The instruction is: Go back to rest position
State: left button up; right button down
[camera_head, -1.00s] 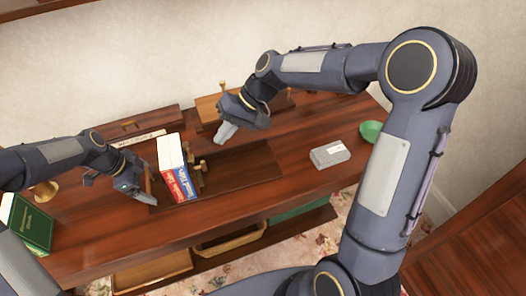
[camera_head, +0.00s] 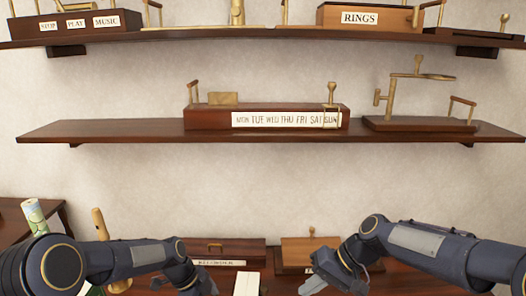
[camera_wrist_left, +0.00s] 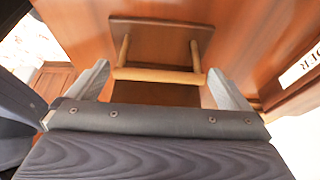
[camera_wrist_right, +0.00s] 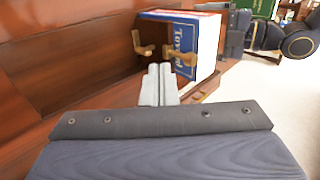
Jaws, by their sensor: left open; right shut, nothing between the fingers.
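My right gripper (camera_head: 325,278) is low in the head view, in front of a wooden box on the desk. In the right wrist view its two pale fingers (camera_wrist_right: 158,84) are together with nothing between them. My left gripper is at the bottom of the head view, its fingers cut off by the frame edge. In the left wrist view its fingers (camera_wrist_left: 163,84) are apart, one on each side of a wooden bar handle (camera_wrist_left: 160,75) on a board. The fingers do not visibly close on the bar.
A blue, red and white book (camera_wrist_right: 187,38) stands beside brass pegs, beyond the right fingertips. In the head view, a wall shelf (camera_head: 100,130) holds a weekday box (camera_head: 210,118) and a brass stand (camera_head: 418,90). A higher shelf (camera_head: 270,40) carries a RINGS box (camera_head: 366,18).

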pick_arm(q)
jog(key=s+a+r+n+t, duration=0.1)
jog(key=s+a+r+n, duration=0.25)
jog(key=r, duration=0.45)
jog(key=s+a+r+n+t, duration=0.1)
jog(key=s+a+r+n, duration=0.1)
jog(key=s+r, duration=0.35)
pick_arm(e)
jog(key=s+d+r+t+h, duration=0.1)
jog(key=s+d+r, duration=0.2)
jog(key=s, duration=0.3)
jog(key=s+d+r+t+h, duration=0.1)
jog(key=s+d+r+t, duration=0.1)
jog(key=s+d, duration=0.35)
pick_arm(q)
jog(key=s+r+n+t, duration=0.2)
jog(key=s+n+t, duration=0.1)
jog(key=s+n, duration=1.2)
jog(key=s, duration=0.4)
jog(key=shift+s+a+t+y, duration=0.15)
jog(key=shift+s+t+y, duration=0.15)
jog(key=shift+s+t, duration=0.1)
pick_arm(e)
jog(key=s+d+f+m+t+h, duration=0.1)
jog(key=s+f+t+h, duration=0.1)
jog(key=s, duration=1)
jog(key=shift+s+f, duration=0.4)
jog(key=shift+f, duration=0.1)
